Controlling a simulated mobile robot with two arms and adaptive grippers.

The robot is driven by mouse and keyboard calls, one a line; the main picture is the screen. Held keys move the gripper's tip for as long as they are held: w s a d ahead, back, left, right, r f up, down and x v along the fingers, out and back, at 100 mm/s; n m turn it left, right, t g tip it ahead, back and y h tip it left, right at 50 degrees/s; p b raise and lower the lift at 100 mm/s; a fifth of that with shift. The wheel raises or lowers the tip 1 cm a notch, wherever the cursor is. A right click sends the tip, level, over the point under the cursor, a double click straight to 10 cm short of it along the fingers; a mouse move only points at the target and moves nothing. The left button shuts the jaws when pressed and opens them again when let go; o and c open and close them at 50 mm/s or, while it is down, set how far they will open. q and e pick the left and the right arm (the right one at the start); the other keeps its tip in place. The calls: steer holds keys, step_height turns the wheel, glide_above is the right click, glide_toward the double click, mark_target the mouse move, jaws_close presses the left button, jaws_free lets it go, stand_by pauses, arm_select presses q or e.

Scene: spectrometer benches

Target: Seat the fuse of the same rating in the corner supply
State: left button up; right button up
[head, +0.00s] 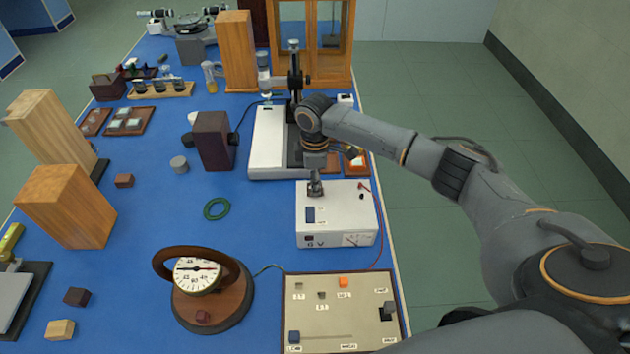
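No fuse can be clearly told apart in this view. My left gripper is not in view.
A beige panel (340,325) with an orange block (343,282) and switches lies in front of the supply. A round dial instrument (198,276) stands left of it. A white instrument (268,142) stands behind the supply. Wooden blocks (68,205) stand at left.

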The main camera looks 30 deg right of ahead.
steer(key=shift+o, duration=1.1)
steer(key=shift+r, duration=0.15)
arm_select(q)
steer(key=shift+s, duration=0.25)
arm_select(e)
step_height(320, 180, up, 12)
steer(key=shift+f, duration=0.25)
